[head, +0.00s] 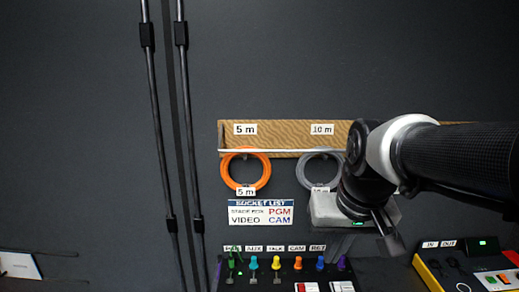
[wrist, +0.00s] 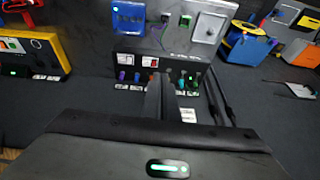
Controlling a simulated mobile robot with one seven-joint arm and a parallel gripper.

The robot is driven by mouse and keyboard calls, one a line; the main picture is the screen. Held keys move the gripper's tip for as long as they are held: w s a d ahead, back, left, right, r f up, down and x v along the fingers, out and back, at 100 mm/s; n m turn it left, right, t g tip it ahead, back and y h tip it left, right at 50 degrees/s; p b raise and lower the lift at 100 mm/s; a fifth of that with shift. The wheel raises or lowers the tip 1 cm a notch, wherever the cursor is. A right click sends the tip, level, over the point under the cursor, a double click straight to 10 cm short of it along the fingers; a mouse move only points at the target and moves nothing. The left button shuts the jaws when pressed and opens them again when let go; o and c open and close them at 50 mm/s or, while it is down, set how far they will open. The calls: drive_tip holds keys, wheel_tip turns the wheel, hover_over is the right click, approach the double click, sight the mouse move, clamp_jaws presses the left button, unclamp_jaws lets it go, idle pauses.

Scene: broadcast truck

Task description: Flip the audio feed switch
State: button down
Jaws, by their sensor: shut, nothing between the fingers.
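No label reading audio feed is legible, so I cannot tell for certain which part is the audio feed switch. In the wrist view a grey metal plate (wrist: 208,27) has a small raised part that could be a switch, beside a green-lit unit (wrist: 185,20). My gripper (wrist: 164,80) is shut and empty, its dark fingers pointing toward the row of coloured plugs (wrist: 140,78). In the head view my gripper (head: 345,242) hangs above the right part of the dark panel, where coloured plugs (head: 277,263) stand under labels.
An orange cable coil (head: 245,170) and a grey coil (head: 320,168) hang on a wooden strip (head: 285,138). A bucket list sign (head: 261,212) is below. A yellow-edged box (head: 432,272) stands at right. Black poles (head: 168,120) run down the wall at left.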

drive_tip(key=s+t, duration=0.1)
drive_tip(key=s, duration=0.8)
drive_tip(key=shift+s, duration=0.4)
drive_tip(key=shift+d, duration=0.1)
drive_tip(key=w+f+g+b, duration=0.1)
drive_tip(key=w+f+b, duration=0.3)
drive_tip(key=w, duration=1.2)
drive_tip(key=w+f+g+b, duration=0.1)
drive_tip(key=w+f, duration=1.3)
drive_tip(key=f, duration=0.2)
drive_tip(key=shift+w+g, duration=0.3)
drive_tip(key=shift+w, duration=0.1)
drive_tip(key=shift+d+f, duration=0.1)
drive_tip(key=shift+f, duration=0.05)
